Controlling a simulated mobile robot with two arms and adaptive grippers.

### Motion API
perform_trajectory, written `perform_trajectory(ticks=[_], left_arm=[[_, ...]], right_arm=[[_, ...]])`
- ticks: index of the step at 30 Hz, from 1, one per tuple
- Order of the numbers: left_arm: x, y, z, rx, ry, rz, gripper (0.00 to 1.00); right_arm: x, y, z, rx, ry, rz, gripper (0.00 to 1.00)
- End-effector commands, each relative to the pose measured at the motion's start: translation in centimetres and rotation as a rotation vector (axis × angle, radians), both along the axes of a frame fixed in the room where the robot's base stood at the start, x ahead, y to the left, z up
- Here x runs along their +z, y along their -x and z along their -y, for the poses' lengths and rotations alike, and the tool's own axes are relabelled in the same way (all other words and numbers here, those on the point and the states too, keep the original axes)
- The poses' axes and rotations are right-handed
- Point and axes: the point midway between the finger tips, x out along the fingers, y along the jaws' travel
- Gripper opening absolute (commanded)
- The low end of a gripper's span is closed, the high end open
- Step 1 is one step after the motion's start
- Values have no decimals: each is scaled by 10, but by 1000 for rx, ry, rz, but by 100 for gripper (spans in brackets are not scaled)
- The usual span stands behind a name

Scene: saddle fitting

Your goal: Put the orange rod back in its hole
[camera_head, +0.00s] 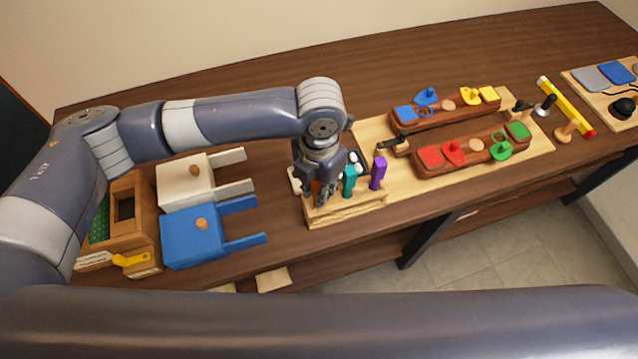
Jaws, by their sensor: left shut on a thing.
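My left gripper (322,190) is over the left end of a pale wooden rod block (345,212), pointing down. It is shut on the orange rod (316,186), of which only a small orange patch shows between the dark fingers. The rod's lower end and its hole are hidden by the gripper, so I cannot tell whether the rod is in the hole. A teal rod (349,181) and a purple rod (378,173) stand upright in the block, just right of the gripper. My right gripper is out of view.
A white box (186,183), a blue box (192,238) and a wooden box (150,222) stand to the left. Right of the block, a board (545,146) carries red-green and blue-yellow fixtures. Dark table (300,75) behind is clear.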

Motion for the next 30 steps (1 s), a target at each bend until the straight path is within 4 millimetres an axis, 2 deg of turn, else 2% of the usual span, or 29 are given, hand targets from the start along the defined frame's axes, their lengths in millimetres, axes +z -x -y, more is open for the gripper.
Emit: perform_trajectory(ticks=[7,16,17,19,20,30], left_arm=[[-9,0,0,-1,0,0,2],[-10,0,0,-1,1,1,2],[-10,0,0,-1,1,1,23],[-10,0,0,-1,1,1,39],[-10,0,0,-1,1,1,42],[-9,0,0,0,1,1,42]], right_arm=[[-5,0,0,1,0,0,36],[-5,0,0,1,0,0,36],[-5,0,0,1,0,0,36],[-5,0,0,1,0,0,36],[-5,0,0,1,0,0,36],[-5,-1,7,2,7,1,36]])
